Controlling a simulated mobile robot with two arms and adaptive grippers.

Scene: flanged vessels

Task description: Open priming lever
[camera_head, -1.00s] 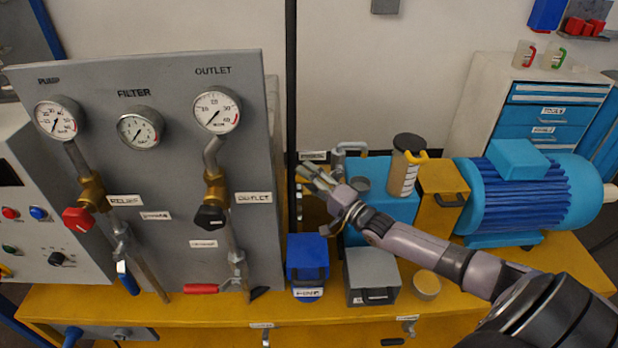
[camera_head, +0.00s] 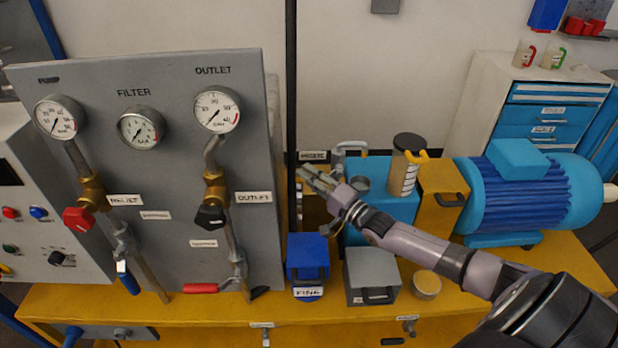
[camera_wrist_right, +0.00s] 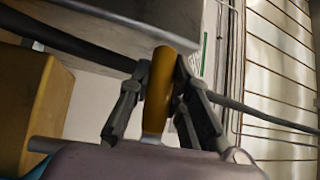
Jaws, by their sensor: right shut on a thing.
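My right gripper (camera_head: 308,175) reaches in from the right, its fingertips beside the right edge of the grey gauge panel. In the right wrist view the two fingers (camera_wrist_right: 161,85) stand on either side of a yellow-orange handle, the priming lever (camera_wrist_right: 157,98), and are closed on it. In the head view the lever is hidden by the fingers or too small to make out. A small dark label (camera_head: 313,156) sits just above the fingertips; its text is too blurred to read surely. My left gripper is not in view.
The gauge panel (camera_head: 150,235) stands left of my gripper. A blue box (camera_head: 307,257) and a grey box (camera_head: 371,277) stand below my forearm. A blue pump body with a clear reservoir (camera_head: 404,178) and a blue motor (camera_head: 525,195) are behind and right.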

